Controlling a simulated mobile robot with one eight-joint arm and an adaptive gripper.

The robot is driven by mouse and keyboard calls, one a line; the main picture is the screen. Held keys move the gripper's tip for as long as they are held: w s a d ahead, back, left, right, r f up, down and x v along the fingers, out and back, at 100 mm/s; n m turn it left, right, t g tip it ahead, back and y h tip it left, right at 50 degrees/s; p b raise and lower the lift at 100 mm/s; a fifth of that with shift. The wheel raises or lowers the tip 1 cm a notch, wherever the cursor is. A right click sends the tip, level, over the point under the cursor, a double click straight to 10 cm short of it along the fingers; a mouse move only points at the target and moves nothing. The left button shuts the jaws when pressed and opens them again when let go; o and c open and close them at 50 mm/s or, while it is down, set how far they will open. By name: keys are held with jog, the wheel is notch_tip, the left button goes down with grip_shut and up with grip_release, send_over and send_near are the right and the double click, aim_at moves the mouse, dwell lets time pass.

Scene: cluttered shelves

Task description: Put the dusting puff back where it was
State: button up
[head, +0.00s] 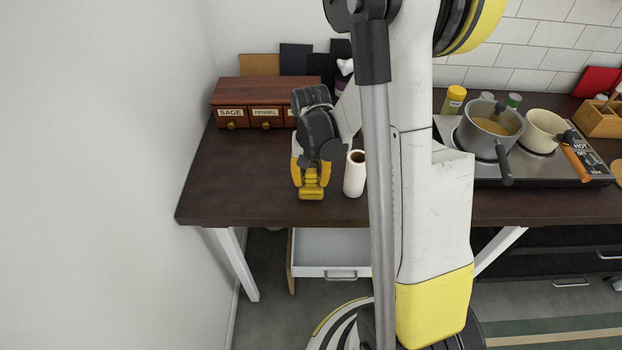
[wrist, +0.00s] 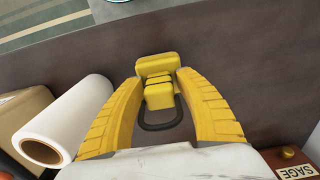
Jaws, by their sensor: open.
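A small white fluffy thing (head: 345,67), likely the dusting puff, shows at the back of the dark table with a purple part below it. My arm hides much of it. My gripper (head: 311,184) is open, low over the front of the table and well in front of the white thing. In the wrist view my gripper (wrist: 158,85) shows two curved yellow fingers. Yellow blocks and a dark loop show between them; I cannot tell whether these belong to the gripper. No puff is visible in the wrist view.
A white roll (head: 354,174) stands just right of my gripper; it also shows in the wrist view (wrist: 65,118). A labelled wooden drawer box (head: 255,92) stands at the back left. A pot (head: 490,128) is on the stove. An open drawer (head: 330,247) is below. The table's left front is clear.

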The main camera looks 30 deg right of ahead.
aim_at(311, 172)
notch_tip(311, 172, up, 12)
jog(key=p, duration=0.4)
jog(key=shift+s+a+r, duration=0.1)
jog(key=shift+a+r, duration=0.05)
jog(key=s+a+r+n+t, duration=0.6)
jog(key=s+a+r, duration=0.4)
jog(key=a+r, duration=0.2)
jog(key=shift+s+a+n+t, duration=0.4)
jog(key=shift+a+t, duration=0.1)
jog(key=shift+a, duration=0.1)
jog(key=shift+w+r, duration=0.1)
notch_tip(311, 172, down, 3)
jog(key=b, duration=0.3)
